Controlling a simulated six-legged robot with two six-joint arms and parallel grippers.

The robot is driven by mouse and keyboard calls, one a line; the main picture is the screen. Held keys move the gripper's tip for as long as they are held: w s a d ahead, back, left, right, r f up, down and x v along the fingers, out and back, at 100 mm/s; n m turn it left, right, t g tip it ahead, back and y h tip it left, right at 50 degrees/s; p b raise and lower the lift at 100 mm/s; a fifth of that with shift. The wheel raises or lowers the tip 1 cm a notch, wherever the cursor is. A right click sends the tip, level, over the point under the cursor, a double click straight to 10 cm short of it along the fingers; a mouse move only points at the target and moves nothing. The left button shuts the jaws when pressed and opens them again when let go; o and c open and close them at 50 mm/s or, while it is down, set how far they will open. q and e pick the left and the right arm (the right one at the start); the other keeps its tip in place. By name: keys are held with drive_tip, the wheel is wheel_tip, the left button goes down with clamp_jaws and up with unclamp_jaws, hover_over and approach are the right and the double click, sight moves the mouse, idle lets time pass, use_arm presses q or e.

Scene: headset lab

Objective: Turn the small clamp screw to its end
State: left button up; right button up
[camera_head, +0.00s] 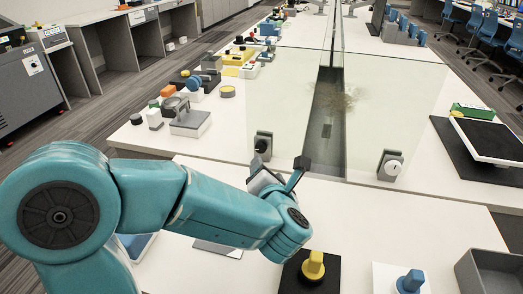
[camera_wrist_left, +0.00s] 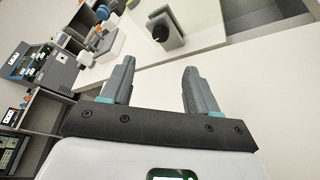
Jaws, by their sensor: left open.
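A grey clamp block (camera_head: 264,150) with a round black knob (camera_head: 261,146) stands at the foot of the left glass panel. In the left wrist view the block (camera_wrist_left: 172,38) and its knob (camera_wrist_left: 160,33) show at the top, beyond the fingers. I cannot tell which knob is the small clamp screw. My left gripper (camera_head: 281,173) is open and empty, in front of the black-knob clamp and apart from it; its fingers also show in the left wrist view (camera_wrist_left: 158,78). My right gripper is out of view.
The glass panels (camera_head: 290,95) stand upright beside a dark channel (camera_head: 327,120). A yellow knob (camera_head: 314,266) and a blue knob (camera_head: 411,281) sit on the near table, with a grey bin (camera_head: 488,272) at right. The white tabletop (camera_head: 430,222) is clear in the middle.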

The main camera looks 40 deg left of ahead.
sight(261, 149)
use_arm(q)
drive_tip(key=b+x, duration=0.1)
drive_tip(key=x, duration=1.2)
drive_tip(key=shift+w+a+f, duration=0.2)
drive_tip(key=shift+f, duration=0.05)
drive_tip(key=c, duration=1)
drive_tip(key=shift+f+m+b, duration=0.3)
drive_tip(key=shift+b, duration=0.7)
drive_tip(key=shift+c, duration=0.2)
drive_tip(key=shift+m+y+b, duration=0.3)
drive_tip(key=shift+b, duration=0.05)
drive_tip(key=shift+r, duration=0.25)
